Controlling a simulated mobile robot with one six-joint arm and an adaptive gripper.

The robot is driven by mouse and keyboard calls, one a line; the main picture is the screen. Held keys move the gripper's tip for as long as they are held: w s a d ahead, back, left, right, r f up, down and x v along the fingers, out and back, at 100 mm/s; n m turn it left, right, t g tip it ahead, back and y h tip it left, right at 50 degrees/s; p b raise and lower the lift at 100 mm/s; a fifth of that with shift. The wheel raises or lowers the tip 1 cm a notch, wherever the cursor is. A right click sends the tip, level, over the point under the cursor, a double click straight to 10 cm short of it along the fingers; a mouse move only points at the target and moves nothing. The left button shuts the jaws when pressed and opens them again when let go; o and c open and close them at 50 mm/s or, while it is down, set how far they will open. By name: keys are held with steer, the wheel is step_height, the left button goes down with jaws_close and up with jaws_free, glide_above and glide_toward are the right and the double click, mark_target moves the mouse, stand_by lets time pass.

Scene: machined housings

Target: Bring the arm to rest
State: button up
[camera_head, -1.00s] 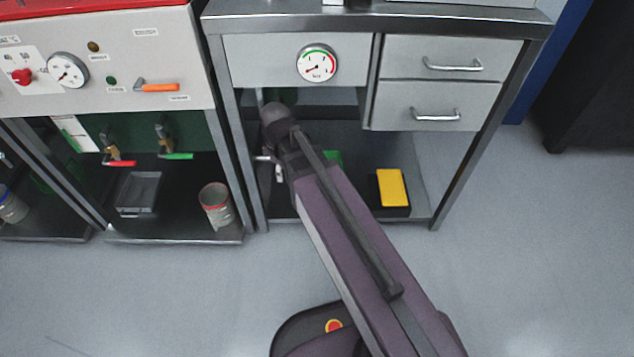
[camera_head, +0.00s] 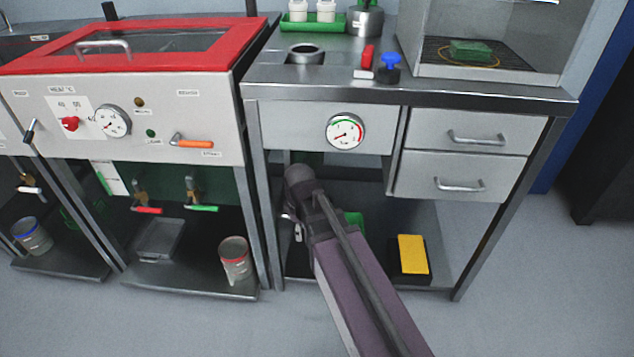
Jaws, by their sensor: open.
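My arm's purple-grey link (camera_head: 365,290) reaches up from the bottom of the picture. It ends in a dark rounded joint (camera_head: 300,178) in front of the open space under the right steel bench (camera_head: 420,92). What lies beyond that joint is hidden behind the link, and I cannot make out my gripper or its jaws. A small silvery part (camera_head: 293,222) shows just left of the link; I cannot tell what it belongs to.
A yellow-topped block (camera_head: 412,254) and a partly hidden green thing (camera_head: 354,222) are on the bench's lower shelf. A red-lidded cabinet (camera_head: 130,110) stands left, a tin (camera_head: 235,258) below it. Bench-top items include a blue-knobbed valve (camera_head: 389,68).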

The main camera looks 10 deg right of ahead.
steer(key=s+d+r+m+p, duration=0.2)
steer(key=s+d+m, duration=0.3)
steer(key=d+m, duration=0.5)
step_height(320, 180, up, 38)
steer(key=a+m+p, duration=0.1)
steer(key=p, duration=3.7)
steer(key=shift+a+m, duration=0.3)
steer(key=shift+m, duration=0.1)
steer(key=shift+s, duration=0.25)
